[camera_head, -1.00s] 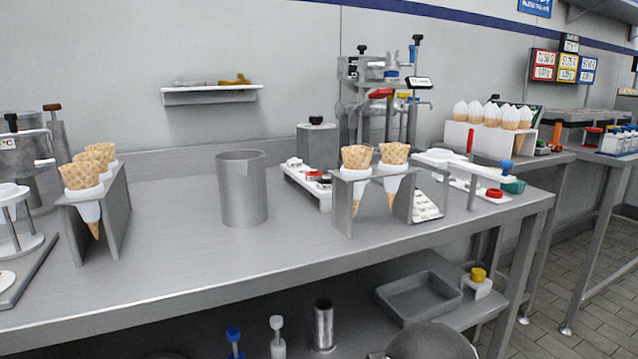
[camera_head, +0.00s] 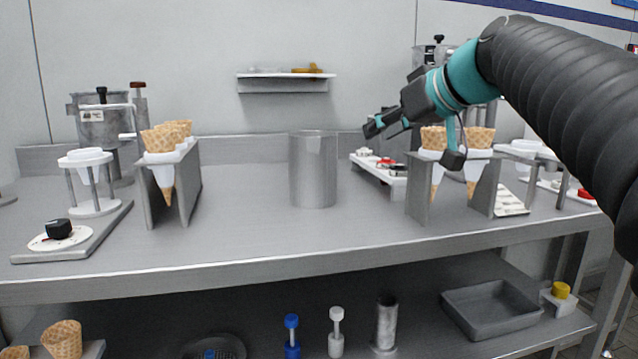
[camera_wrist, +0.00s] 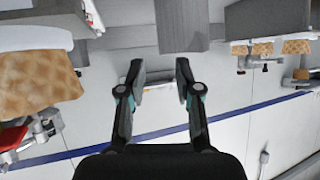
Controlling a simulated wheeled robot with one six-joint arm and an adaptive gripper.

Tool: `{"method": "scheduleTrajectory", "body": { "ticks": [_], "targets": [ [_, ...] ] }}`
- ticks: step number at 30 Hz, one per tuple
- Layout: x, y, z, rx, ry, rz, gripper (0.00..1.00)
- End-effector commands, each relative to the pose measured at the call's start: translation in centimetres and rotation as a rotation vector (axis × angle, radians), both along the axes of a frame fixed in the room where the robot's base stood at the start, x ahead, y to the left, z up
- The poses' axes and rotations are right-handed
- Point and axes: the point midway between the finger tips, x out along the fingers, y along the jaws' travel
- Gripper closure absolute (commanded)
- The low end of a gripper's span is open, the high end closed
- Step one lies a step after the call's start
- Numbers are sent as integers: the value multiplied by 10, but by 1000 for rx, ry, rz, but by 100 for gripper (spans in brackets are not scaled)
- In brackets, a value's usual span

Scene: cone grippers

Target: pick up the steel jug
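The steel jug (camera_head: 313,170) is a plain grey cylinder standing upright on the steel counter (camera_head: 260,235), near the middle of the head view. In the wrist view, which looks upside down, a grey shape ahead of the fingers appears to be the jug (camera_wrist: 182,25). My gripper (camera_head: 413,143) is to the right of the jug, raised above the counter and apart from it. Its two fingers are spread, with nothing between them in the wrist view (camera_wrist: 161,75).
A cone rack (camera_head: 420,190) stands just right of the jug, partly behind my gripper. Another cone rack (camera_head: 190,190) stands to its left. A white tray of small items (camera_head: 380,170) lies behind and right. The counter in front of the jug is clear.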

Motion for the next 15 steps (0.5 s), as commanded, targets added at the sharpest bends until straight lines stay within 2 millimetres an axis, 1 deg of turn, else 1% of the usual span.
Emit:
{"method": "scheduleTrajectory", "body": {
  "ticks": [1, 3, 7, 11, 15],
  "targets": [
    [9, 1, 8, 3, -32, 21, 66],
    [17, 3, 20, 6, -71, 49, 66],
    [24, 6, 33, 9, -113, 78, 66],
    [33, 14, 32, 10, -122, 88, 66],
    [51, 29, 22, 9, -120, 88, 66]
  ]
}}
